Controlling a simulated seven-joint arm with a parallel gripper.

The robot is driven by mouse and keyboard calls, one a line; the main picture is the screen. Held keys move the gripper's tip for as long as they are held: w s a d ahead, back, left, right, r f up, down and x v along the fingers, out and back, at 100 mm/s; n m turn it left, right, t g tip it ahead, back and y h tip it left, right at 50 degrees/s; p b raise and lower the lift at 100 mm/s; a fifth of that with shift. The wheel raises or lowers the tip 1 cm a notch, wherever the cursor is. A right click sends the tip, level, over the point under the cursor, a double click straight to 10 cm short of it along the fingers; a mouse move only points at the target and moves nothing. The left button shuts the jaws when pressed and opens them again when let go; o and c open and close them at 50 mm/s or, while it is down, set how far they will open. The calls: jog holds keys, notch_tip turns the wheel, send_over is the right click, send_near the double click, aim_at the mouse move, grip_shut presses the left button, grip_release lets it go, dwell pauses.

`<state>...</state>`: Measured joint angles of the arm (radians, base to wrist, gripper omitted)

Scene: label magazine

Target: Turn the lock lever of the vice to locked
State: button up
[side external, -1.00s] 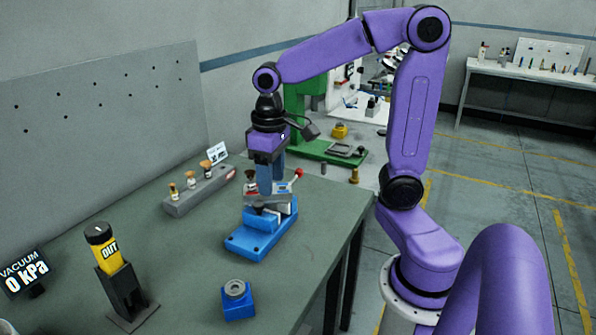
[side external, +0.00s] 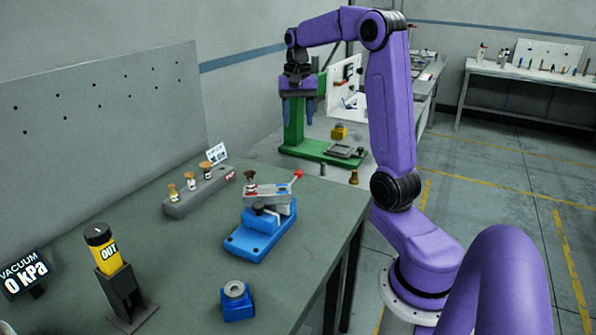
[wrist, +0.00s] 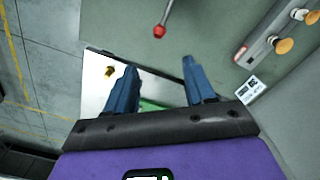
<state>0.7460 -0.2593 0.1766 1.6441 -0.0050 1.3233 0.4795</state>
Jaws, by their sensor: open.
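The blue vice (side external: 256,236) stands on the green bench, with a grey plate (side external: 270,191) across its top. Its lock lever ends in a red knob (side external: 298,174) and points up and to the right, past the plate's right end. The lever's red knob (wrist: 159,31) also shows at the top of the wrist view; the vice body is out of that view. My gripper (side external: 298,112) is open and empty, raised above and behind the vice, apart from the lever. Its two blue fingers show spread in the wrist view (wrist: 158,72).
A grey rack (side external: 198,194) with several similar pieces is to the left. A green press (side external: 322,150) stands behind the bench.

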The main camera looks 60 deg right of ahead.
aim_at(298, 170)
notch_tip(298, 170, down, 17)
jog(key=shift+r, duration=0.1)
dwell(0.4)
grip_shut()
